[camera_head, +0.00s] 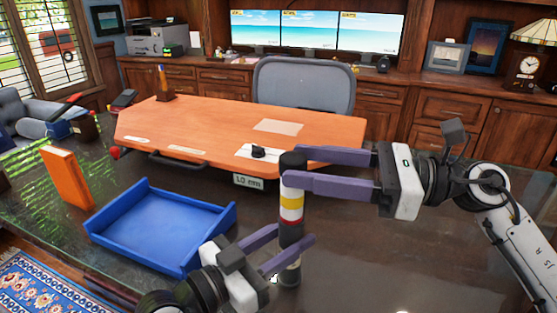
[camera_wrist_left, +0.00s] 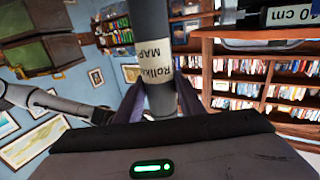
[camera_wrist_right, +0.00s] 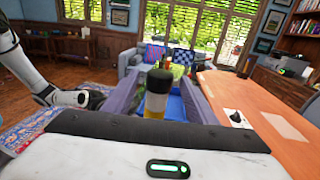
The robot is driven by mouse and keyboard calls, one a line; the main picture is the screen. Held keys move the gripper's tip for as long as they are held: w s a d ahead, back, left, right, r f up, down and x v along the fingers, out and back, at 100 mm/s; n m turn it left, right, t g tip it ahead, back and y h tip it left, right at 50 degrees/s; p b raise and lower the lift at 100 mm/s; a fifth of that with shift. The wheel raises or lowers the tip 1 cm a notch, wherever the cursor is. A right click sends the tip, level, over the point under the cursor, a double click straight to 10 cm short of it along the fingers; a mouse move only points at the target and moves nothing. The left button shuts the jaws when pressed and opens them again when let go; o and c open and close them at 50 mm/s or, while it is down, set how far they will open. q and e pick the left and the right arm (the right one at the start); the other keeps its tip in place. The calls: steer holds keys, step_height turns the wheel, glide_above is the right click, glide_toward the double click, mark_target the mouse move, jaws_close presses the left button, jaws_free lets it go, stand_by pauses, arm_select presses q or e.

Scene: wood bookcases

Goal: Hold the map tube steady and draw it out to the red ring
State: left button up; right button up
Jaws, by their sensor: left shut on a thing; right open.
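My left gripper (camera_head: 294,239) is shut on the lower, dark part; the left wrist view shows the tube's printed label (camera_wrist_left: 160,60) between the fingers. The right wrist view also shows the cap (camera_wrist_right: 159,82) between the fingers.
A blue tray (camera_head: 160,222) lies left of the tube, with an orange upright block (camera_head: 68,178) farther left. The dark tabletop to the right is clear.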

steer(key=d, duration=0.2)
steer(key=s+d, duration=0.1)
steer(key=d, duration=0.2)
steer(key=shift+d, duration=0.15)
arm_select(q)
steer(key=o, duration=1.2)
